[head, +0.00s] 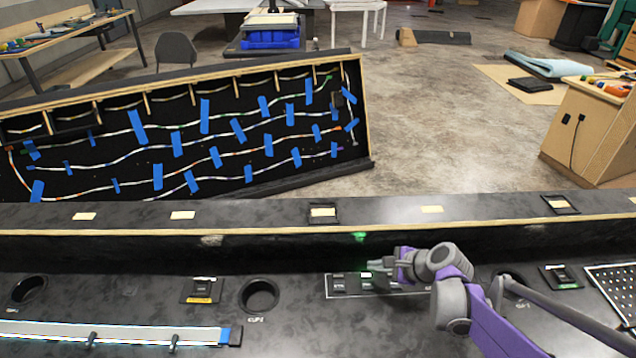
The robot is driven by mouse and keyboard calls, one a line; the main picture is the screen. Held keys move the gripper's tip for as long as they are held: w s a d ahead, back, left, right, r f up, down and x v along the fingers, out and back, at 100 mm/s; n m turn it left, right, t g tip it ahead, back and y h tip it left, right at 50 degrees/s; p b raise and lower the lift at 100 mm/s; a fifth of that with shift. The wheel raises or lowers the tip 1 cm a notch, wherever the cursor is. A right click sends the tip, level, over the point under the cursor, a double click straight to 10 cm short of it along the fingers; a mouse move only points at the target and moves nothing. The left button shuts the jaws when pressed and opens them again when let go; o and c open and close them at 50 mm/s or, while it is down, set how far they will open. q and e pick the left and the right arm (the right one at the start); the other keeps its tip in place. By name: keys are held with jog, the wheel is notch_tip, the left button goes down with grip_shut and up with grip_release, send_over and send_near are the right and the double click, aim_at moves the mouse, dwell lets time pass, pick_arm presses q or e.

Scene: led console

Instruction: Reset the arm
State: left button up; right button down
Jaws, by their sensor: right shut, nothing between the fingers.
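My right gripper (380,264) is shut and empty. It is low over a labelled panel of dark switches (340,284) on the black console (300,325). The fingertips hide part of that panel, and I cannot tell whether they touch it. A green glow (359,237) shows on the console's back wall just behind the gripper. My purple and grey right arm comes in from the lower right. My left gripper is not in view.
Round cup holes (258,295) sit in the console top, with a small switch plate (201,290) between two of them. A light strip (110,332) lies front left. A perforated plate (613,290) is at right. Behind stands a tilted board (185,140) with wires and blue tape.

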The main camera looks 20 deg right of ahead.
jog(key=s+a+r+n+g+h+p, duration=0.1)
jog(key=s+a+n, duration=0.4)
jog(key=s+n, duration=0.5)
jog(key=s+a+r+n+g+h+p, duration=0.1)
jog(key=s+a+r+n+h+p, duration=0.2)
jog(key=s+n, duration=0.6)
jog(key=a+r+n+p, duration=0.1)
jog(key=a+r, duration=0.1)
jog(key=a, duration=0.1)
jog(key=shift+s+a+n+g, duration=0.15)
jog(key=shift+s+n+g, duration=0.15)
jog(key=shift+s+g, duration=0.1)
